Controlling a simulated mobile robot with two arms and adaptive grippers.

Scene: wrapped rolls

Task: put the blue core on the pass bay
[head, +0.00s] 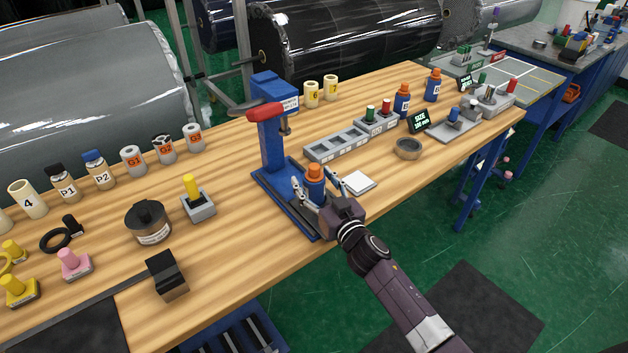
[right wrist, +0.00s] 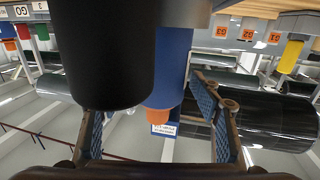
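A blue cylinder with an orange top (head: 315,190) stands at the foot of the blue press. My right gripper (head: 318,182) is open, its fingers on either side of this cylinder. In the upside-down right wrist view the fingers (right wrist: 155,125) are spread, and the orange top (right wrist: 160,115) shows beyond them. A large dark cylinder (right wrist: 105,50) fills the upper left there; I cannot match it to the head view. A small blue piece (head: 453,115) sits on a grey plate. Green and red signs stand by a marked mat (head: 535,78); I cannot read which bay is pass. My left gripper is out of view.
The blue press (head: 272,145) stands behind my right gripper. A grey compartment tray (head: 335,147), a white pad (head: 358,182) and a round ring (head: 407,149) lie to its right. More blue cylinders with orange tops (head: 402,103) stand farther back. Bottles and pegs crowd the left.

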